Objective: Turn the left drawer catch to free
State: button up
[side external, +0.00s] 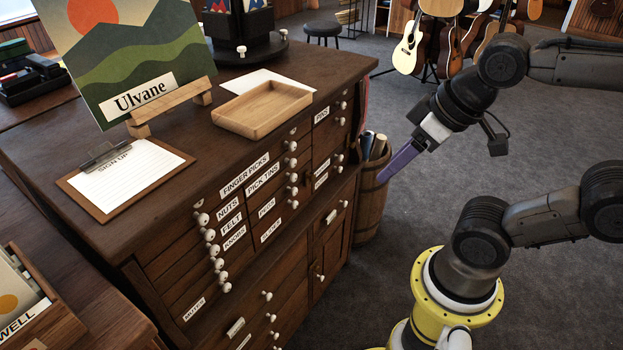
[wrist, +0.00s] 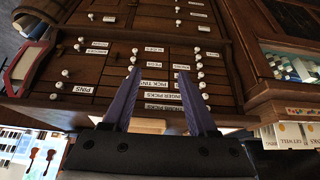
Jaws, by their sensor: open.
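The dark wooden drawer cabinet (side external: 160,258) has labelled small drawers with white round knobs. In the side view, small pale fittings sit along its top front edge, one at the left end by the FINGER PICKS drawer (side external: 199,204) and one further right (side external: 293,132). They are too small to tell which is the left catch or how it is turned. My gripper (side external: 384,178), with purple fingers, is in the air right of the cabinet, apart from it. In the wrist view, where the cabinet front is upside down, my gripper (wrist: 158,70) is open and empty, facing the drawers.
A shallow wooden tray (side external: 232,125), a clipboard (side external: 128,176) and a painting on an easel (side external: 140,50) stand on the cabinet top. A barrel (side external: 369,205) stands at its right end. Guitars (side external: 408,50) stand behind. Open carpet lies before the cabinet.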

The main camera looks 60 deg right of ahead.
jog(key=w+d, duration=0.2)
jog(key=w, duration=0.6)
jog(key=g, duration=0.1)
send_over(313, 176)
jog(key=s, duration=0.6)
notch_tip(313, 176, down, 16)
jog(key=x, duration=1.3)
jog(key=shift+w+d+f, duration=0.1)
jog(key=shift+w+f, duration=0.15)
jog(key=shift+c, duration=0.2)
grip_shut()
